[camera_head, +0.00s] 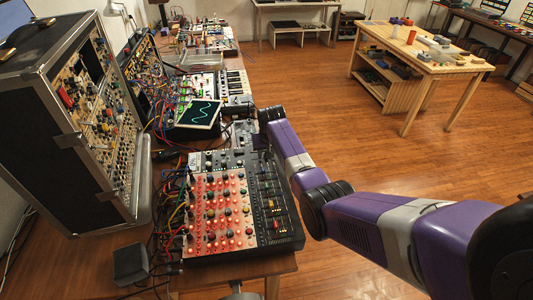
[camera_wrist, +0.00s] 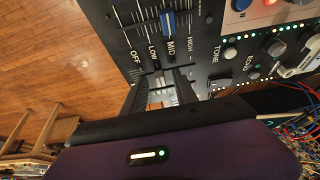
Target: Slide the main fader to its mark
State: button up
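In the wrist view, a fader with a blue cap (camera_wrist: 167,22) stands on a dark panel (camera_wrist: 218,58) at the top centre. The labels OFF, LOW, MID and HIGH run across the panel below it. My gripper (camera_wrist: 159,82) is below these labels in the picture, apart from the blue cap. Its dark fingers look spread, with a small dark piece and a pale patch between them; I cannot tell what these are. In the head view, my gripper (camera_head: 262,140) is at the small grey unit behind the red-lit mixer (camera_head: 225,210). I cannot make out the fader's mark.
A scope screen (camera_head: 199,113) and patch cables crowd the bench behind. A tall synth case (camera_head: 75,120) stands at left. Knobs (camera_wrist: 273,47) and coloured cables (camera_wrist: 295,100) lie right of the fader in the wrist view. Open wooden floor (camera_head: 320,110) is to the right.

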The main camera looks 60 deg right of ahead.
aim_at(268, 164)
jog(key=v, duration=0.7)
jog(key=shift+s+r, duration=0.15)
jog(key=shift+r, duration=0.2)
jog(key=shift+a, duration=0.1)
dwell(0.4)
